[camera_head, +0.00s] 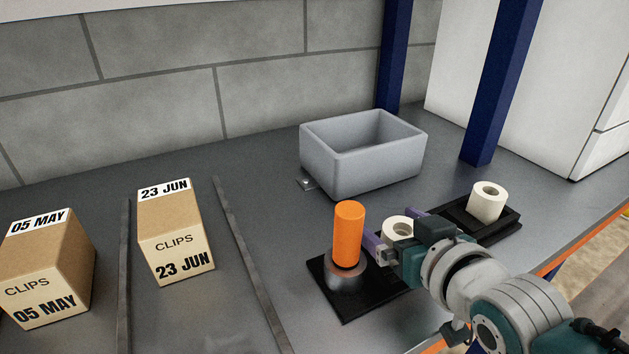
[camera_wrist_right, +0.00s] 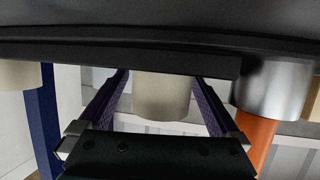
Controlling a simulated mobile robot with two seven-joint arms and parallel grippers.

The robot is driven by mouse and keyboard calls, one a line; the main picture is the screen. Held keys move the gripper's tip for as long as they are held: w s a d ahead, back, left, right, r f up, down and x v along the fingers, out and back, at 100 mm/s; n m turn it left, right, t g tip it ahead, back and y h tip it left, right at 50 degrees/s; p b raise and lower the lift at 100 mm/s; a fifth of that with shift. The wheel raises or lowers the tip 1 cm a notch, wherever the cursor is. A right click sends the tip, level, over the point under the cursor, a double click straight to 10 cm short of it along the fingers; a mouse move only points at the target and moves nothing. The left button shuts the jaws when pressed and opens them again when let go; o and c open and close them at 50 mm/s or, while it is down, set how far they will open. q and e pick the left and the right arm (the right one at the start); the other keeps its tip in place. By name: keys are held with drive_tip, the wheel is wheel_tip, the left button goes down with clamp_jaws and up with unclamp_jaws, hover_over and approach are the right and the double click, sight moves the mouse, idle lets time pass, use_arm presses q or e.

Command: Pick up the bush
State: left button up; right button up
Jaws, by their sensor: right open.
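A cream hollow bush (camera_head: 398,227) stands upright beside the steel-and-orange post, partly hidden by my right gripper. My right gripper (camera_head: 393,231) is open, with its purple fingers on either side of this bush. In the right wrist view, the bush (camera_wrist_right: 162,97) shows between the two fingers of the right gripper (camera_wrist_right: 160,100), with visible space at both sides. A second cream ring (camera_head: 487,203) stands on a black holder farther right; a cream piece (camera_wrist_right: 20,75) also shows at the left of the wrist view. My left gripper is in neither view.
The orange cylinder (camera_head: 348,233) on its steel base (camera_head: 346,278) stands close to the left finger, on a black plate (camera_head: 372,304). A grey bin (camera_head: 345,160) stands behind. Two clips boxes, one dated 23 JUN (camera_head: 176,240) and one 05 MAY (camera_head: 45,275), stand left.

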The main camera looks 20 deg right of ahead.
drive_tip(key=c, duration=1.5)
